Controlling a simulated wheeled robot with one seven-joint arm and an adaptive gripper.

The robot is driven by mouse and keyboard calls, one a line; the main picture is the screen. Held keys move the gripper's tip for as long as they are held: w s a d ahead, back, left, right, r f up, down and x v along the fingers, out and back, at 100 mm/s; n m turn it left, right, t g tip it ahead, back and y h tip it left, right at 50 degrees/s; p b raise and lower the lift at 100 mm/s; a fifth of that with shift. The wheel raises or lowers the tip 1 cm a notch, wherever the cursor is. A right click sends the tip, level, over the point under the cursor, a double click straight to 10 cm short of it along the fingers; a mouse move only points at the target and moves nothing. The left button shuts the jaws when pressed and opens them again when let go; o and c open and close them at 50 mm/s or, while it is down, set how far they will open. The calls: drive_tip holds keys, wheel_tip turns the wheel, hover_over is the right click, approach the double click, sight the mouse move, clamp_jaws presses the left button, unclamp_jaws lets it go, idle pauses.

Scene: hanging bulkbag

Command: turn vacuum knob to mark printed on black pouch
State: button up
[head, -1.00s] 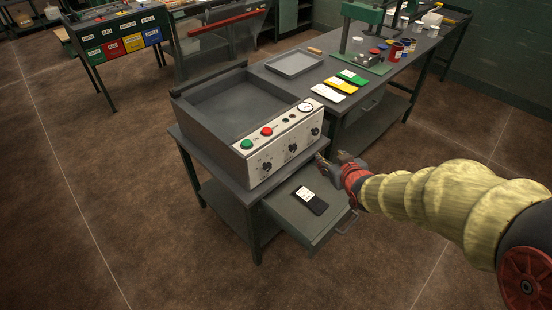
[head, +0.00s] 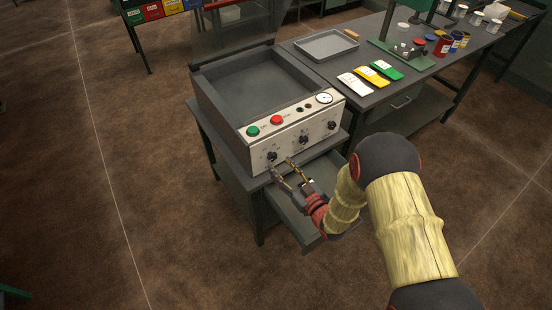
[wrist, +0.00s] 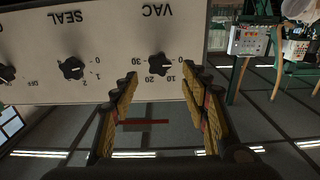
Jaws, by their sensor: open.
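The vacuum knob is a black lobed knob under the VAC label (wrist: 158,65), upside down in the wrist view, with numbers around it. In the head view this knob (head: 271,156) is the leftmost on the white panel. My gripper (head: 281,166) is open in front of it. In the wrist view my fingertips (wrist: 159,83) stand apart on either side below the knob, and no contact shows. The knob's exact pointer setting is too small to tell. The black pouch is largely hidden behind my gripper in the open drawer (head: 285,213); its mark cannot be read.
The SEAL knob (wrist: 71,68) is beside the vacuum knob. Green (head: 253,131) and red (head: 277,119) buttons and a gauge (head: 324,98) sit above. White, yellow and green pouches (head: 380,69) and a tray (head: 327,45) lie on the bench behind.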

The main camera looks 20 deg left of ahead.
sight(274, 158)
drive_tip(key=shift+b+x, duration=0.45)
drive_tip(key=shift+x, duration=2.05)
drive_tip(key=c, duration=0.3)
drive_tip(key=c, duration=0.8)
drive_tip(key=shift+c, duration=0.3)
